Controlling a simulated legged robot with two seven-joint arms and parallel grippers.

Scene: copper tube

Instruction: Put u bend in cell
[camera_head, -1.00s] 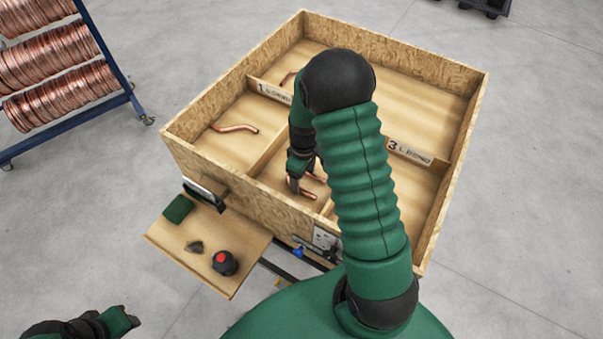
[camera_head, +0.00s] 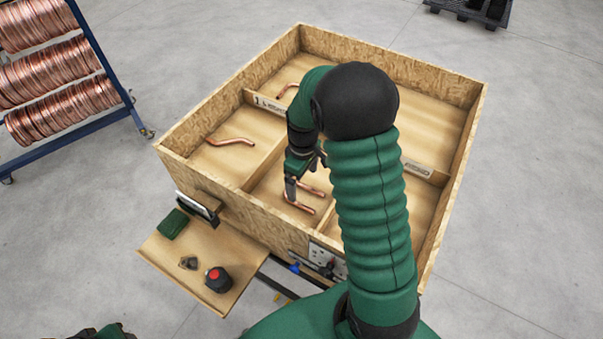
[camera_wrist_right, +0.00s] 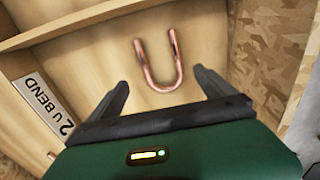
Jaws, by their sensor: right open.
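The copper u bend (camera_head: 303,208) lies on the floor of the near middle cell of the wooden crate (camera_head: 215,215). In the right wrist view the u bend (camera_wrist_right: 151,78) lies flat, with its curve toward me, between and beyond the fingers. My right gripper (camera_wrist_right: 164,85) is open and empty, with the fingers apart from the tube. In the head view my right gripper (camera_head: 303,180) hangs over that cell and hides part of the u bend. A label reading "2 U BEND" (camera_wrist_right: 42,108) is on the cell's divider. My left gripper (camera_head: 100,332) is barely in view at the bottom left.
Bent copper tubes lie in the left cell (camera_head: 230,141) and the far cell (camera_head: 287,91). Crate walls and dividers surround the gripper. A side shelf (camera_head: 210,255) holds a red-topped black object (camera_head: 218,279) and a green block (camera_head: 173,223). A rack of copper coils (camera_head: 62,75) stands left.

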